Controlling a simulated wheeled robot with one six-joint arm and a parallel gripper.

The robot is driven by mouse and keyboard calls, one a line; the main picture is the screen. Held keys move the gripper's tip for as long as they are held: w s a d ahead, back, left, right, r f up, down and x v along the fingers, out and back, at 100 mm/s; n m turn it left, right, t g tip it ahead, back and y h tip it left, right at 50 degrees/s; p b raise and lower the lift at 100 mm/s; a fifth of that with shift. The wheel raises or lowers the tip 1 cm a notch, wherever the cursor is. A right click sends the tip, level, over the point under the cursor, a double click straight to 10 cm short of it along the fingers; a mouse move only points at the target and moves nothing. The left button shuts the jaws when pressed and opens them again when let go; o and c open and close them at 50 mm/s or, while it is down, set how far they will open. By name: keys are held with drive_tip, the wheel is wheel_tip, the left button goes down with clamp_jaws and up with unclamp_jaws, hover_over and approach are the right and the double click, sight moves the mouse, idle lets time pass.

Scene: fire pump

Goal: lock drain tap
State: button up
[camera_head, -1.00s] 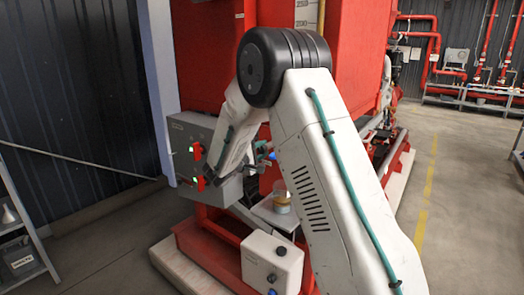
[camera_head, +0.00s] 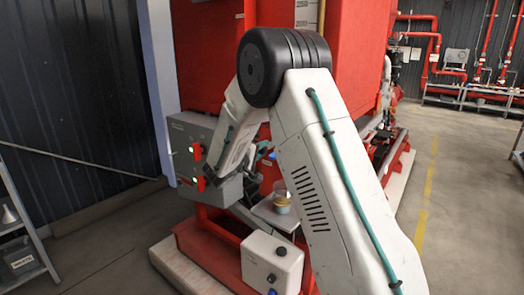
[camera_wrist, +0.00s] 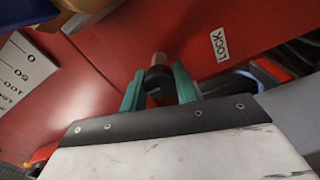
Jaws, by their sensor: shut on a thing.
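In the wrist view my gripper (camera_wrist: 159,88) has two teal fingers, closed around a dark round knob with a grey-brown metal stem (camera_wrist: 159,60), which I take to be the drain tap. The stem meets a red surface (camera_wrist: 120,45). A white label reading LOCK (camera_wrist: 220,43) is on that red surface, right of the tap and apart from it. In the head view my wrist and gripper are mostly hidden behind my arm, beside the grey control box. The tap cannot be made out there.
A grey control box (camera_head: 190,135) with red switches and green lights stands left of my wrist. A small shelf with a jar (camera_head: 281,202) and a white box (camera_head: 270,262) are below. A white scale plate (camera_wrist: 22,65) is at the wrist view's left. Open floor lies at the right.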

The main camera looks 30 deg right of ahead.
drive_tip(key=o, duration=1)
drive_tip(key=shift+a, duration=0.1)
drive_tip(key=v, duration=0.7)
drive_tip(key=shift+s+a, duration=0.15)
drive_tip(key=shift+a, duration=0.2)
